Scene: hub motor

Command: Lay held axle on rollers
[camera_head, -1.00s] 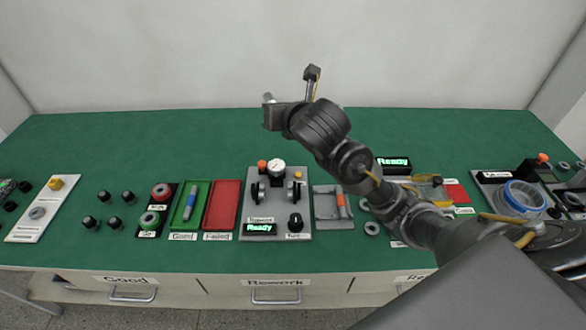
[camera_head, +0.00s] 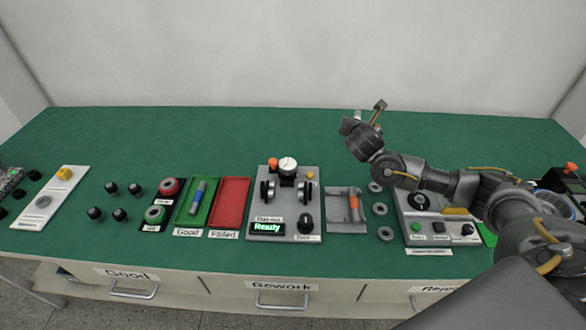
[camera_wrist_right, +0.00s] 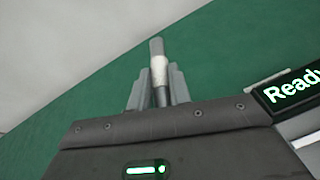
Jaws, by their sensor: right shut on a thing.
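My right gripper (camera_head: 352,123) is raised above the table, right of the roller station. In the right wrist view its fingers (camera_wrist_right: 155,88) are shut on a grey axle with a pale middle band (camera_wrist_right: 159,68), whose end sticks out past the fingertips. In the head view the axle's tip (camera_head: 358,114) barely shows. The roller station (camera_head: 262,217) has dark disc rollers on the left (camera_head: 267,191) and right (camera_head: 304,192), with a dial gauge (camera_head: 288,166) behind them. Nothing lies across the rollers. Its display reads "Ready". My left gripper is out of view.
A grey tray (camera_head: 333,222) holds an orange-banded axle (camera_head: 353,207). A green tray (camera_head: 181,215) holds a blue-banded axle (camera_head: 198,194); a red tray (camera_head: 229,203) is empty. Grey rings (camera_head: 381,209) and a control station (camera_head: 440,239) stand on the right. The table's back is clear.

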